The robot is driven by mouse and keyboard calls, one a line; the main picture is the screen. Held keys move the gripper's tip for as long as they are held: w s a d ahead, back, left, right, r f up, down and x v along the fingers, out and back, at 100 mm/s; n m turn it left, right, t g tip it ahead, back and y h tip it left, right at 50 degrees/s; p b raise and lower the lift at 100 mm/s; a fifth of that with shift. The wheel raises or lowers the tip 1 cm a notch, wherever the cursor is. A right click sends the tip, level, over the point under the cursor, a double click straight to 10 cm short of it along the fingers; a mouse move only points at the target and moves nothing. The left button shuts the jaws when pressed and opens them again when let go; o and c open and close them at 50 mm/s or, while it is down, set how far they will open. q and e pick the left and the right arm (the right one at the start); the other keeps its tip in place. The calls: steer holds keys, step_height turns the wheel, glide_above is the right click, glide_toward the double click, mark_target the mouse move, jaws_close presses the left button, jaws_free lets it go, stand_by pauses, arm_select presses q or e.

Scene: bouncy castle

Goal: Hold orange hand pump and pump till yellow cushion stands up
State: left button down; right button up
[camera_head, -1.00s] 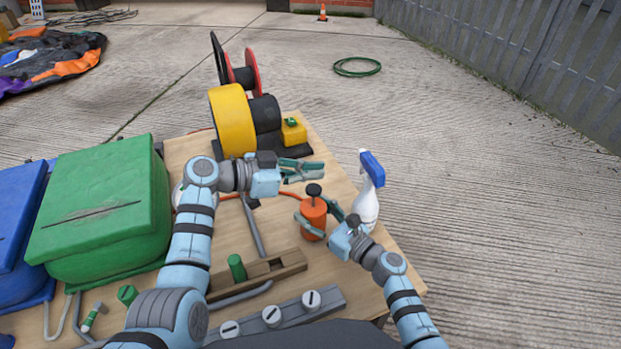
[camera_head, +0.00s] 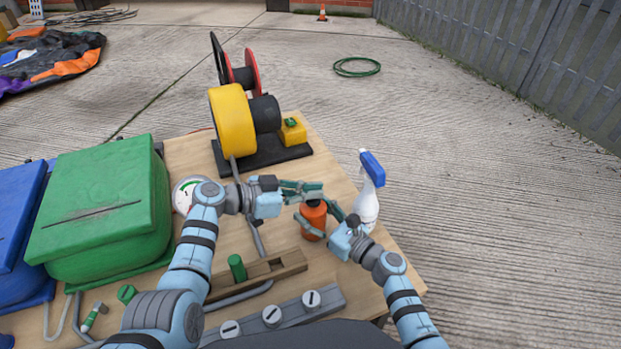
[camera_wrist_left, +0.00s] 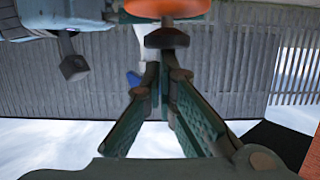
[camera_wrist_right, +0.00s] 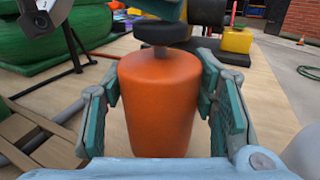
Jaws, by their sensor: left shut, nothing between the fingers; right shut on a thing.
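The orange hand pump (camera_head: 312,222) stands upright on the wooden table. My right gripper (camera_head: 316,214) is shut around its body, one finger on each side; the pump fills the middle of the right wrist view (camera_wrist_right: 160,105). My left gripper (camera_head: 318,191) is shut and empty, with its fingers over the pump's top. The dark pump knob (camera_wrist_right: 162,33) shows just under the left fingers in the right wrist view and in front of the fingertips in the left wrist view (camera_wrist_left: 166,38). A flat, collapsed bouncy castle (camera_head: 60,62) lies far left; I cannot make out a standing yellow cushion.
A spray bottle (camera_head: 367,205) stands right beside the pump. A yellow blower (camera_head: 232,122) is at the table's back. A round gauge (camera_head: 187,190) is partly behind my left arm.

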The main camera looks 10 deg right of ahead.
arm_select(q)
steer(key=shift+r, duration=0.35)
step_height(320, 180, up, 3)
steer(key=shift+r, duration=0.15)
steer(key=v, duration=1)
steer(key=shift+d, duration=0.1)
stand_by(0.6)
